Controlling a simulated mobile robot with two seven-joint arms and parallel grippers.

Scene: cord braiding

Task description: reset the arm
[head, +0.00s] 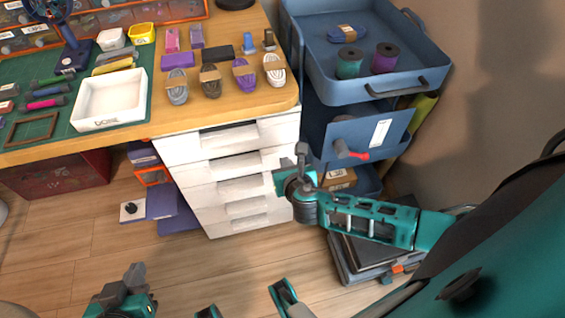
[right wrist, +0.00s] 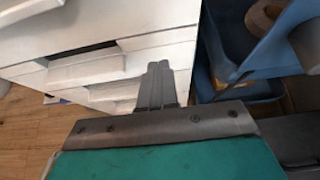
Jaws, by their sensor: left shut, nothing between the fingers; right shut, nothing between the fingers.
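My right gripper (head: 302,152) is in front of the white drawer unit, near its right edge and beside the blue cart. Its fingers are together and hold nothing. In the right wrist view the shut fingertips (right wrist: 159,72) point toward the white drawer fronts. My left gripper (head: 135,274) is low at the left of the head view, over the wooden floor. Its fingers are together with nothing between them. Much of the left arm is cut off by the bottom edge of the head view.
The white drawer unit (head: 228,178) stands under the wooden desk (head: 221,113), which holds several cord bundles and a white tray (head: 108,101). The blue cart (head: 387,97) carries a green spool (head: 349,64) and a purple spool (head: 385,59). The floor (head: 190,265) in front is largely clear.

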